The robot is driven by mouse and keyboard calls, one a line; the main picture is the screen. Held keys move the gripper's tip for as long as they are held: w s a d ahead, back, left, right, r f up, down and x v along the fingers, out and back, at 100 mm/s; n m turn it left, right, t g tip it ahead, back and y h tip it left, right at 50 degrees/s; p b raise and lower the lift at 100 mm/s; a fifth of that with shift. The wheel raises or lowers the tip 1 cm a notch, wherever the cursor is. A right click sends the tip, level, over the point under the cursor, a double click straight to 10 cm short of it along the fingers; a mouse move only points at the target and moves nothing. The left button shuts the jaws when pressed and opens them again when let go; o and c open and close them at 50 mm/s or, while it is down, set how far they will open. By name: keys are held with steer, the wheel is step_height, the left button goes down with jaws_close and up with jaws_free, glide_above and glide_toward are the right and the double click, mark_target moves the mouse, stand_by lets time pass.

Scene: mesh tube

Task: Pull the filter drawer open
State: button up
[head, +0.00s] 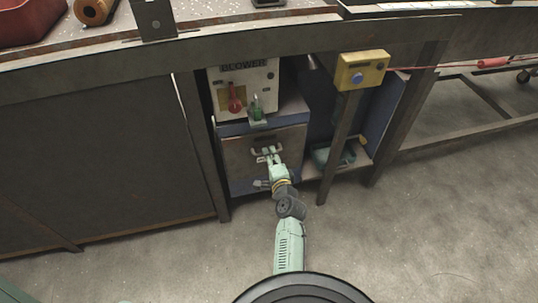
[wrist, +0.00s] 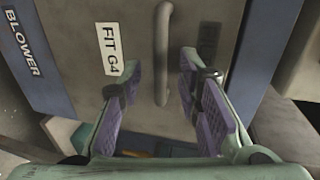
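The filter drawer (head: 238,158) is a dark grey metal front under the blower unit, and it looks closed. My gripper (head: 270,161) is at the handle. In the wrist view, my gripper (wrist: 160,66) has its purple-padded fingers apart, one on each side of the bar, with visible gaps to it.
The blower panel (head: 262,78), with a red lever (head: 234,98) and a green one (head: 257,108), sits above the drawer. A yellow button box (head: 361,70) on a post stands to the right. A teal object (head: 335,153) lies on the lower shelf. The floor in front (head: 420,240) is clear.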

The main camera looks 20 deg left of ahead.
steer(key=shift+x, duration=0.75)
steer(key=shift+c, duration=0.3)
jaws_close()
